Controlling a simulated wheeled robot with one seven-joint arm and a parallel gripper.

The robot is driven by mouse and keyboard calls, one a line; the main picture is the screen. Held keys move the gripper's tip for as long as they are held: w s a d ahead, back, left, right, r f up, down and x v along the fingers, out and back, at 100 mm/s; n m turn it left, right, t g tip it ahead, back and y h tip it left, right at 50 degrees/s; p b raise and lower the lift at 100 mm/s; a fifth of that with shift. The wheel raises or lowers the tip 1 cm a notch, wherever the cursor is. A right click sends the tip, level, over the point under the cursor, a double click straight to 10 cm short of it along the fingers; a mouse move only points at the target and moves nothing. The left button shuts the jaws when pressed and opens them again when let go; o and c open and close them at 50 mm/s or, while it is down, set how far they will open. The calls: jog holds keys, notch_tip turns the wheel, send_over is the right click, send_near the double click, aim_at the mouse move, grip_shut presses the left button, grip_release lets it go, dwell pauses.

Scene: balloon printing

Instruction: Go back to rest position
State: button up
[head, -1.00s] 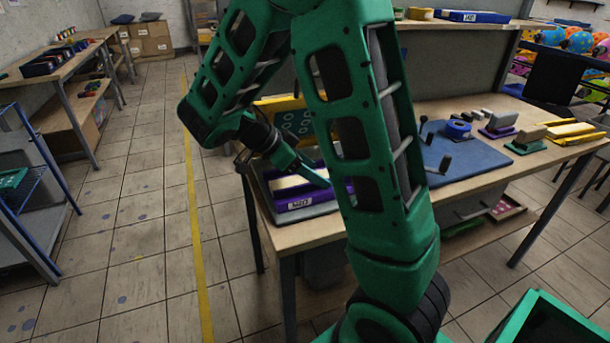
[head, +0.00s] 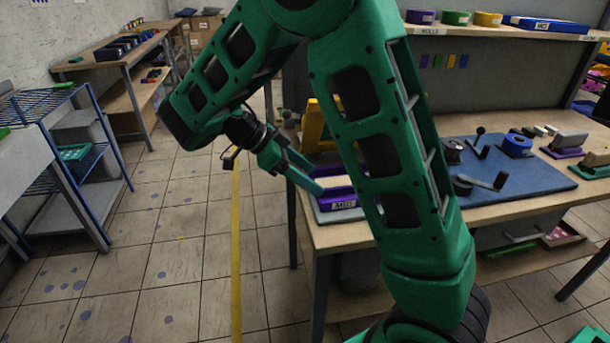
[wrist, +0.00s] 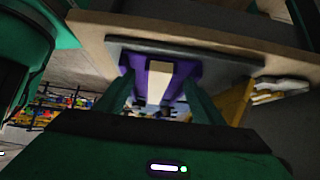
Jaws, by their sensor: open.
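My gripper (head: 306,178) is open and sits at the left end of the workbench (head: 370,231) in the head view. Its green fingers point right toward a purple tray (head: 338,202) with a white label. My arm hides part of that tray and the bench behind it. In the wrist view the two fingers (wrist: 165,105) stand apart, with the purple tray (wrist: 186,70) and its pale middle showing between and beyond them. I see nothing held. I cannot tell whether a fingertip touches the tray.
A blue wire rack (head: 92,153) stands at the left. Tiled floor with a yellow line (head: 237,250) is free between them. A shelf (head: 490,30) runs behind the bench.

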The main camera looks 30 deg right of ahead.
aim_at(339, 187)
jog(key=shift+s, duration=0.1)
dwell(0.3)
jog(key=shift+s+d+r, duration=0.1)
jog(key=shift+d, duration=0.2)
jog(key=s+d+n, duration=0.1)
jog(key=d, duration=0.1)
jog(key=s+d+r+n+y, duration=0.1)
jog(key=d, duration=0.1)
jog(key=s+d, duration=0.1)
jog(key=d, duration=0.1)
jog(key=shift+s+r+n+y, duration=0.3)
jog(key=shift+r+n+y, duration=0.1)
jog(key=s+d+n, duration=0.1)
jog(key=s, duration=0.1)
jog(key=s+d+n+y, duration=0.1)
jog(key=s+d, duration=0.1)
jog(key=s+d+r+n+y, duration=0.1)
jog(key=s+d, duration=0.1)
jog(key=shift+s+d+n, duration=0.2)
jog(key=shift+s+n, duration=0.05)
jog(key=shift+n, duration=0.05)
jog(key=s+a+f+n+t+y, duration=0.1)
jog(key=s+n+y, duration=0.4)
jog(key=s, duration=0.9)
jog(key=shift+s+f+n+t, duration=0.3)
jog(key=shift+n+t, duration=0.4)
jog(key=shift+n, duration=1)
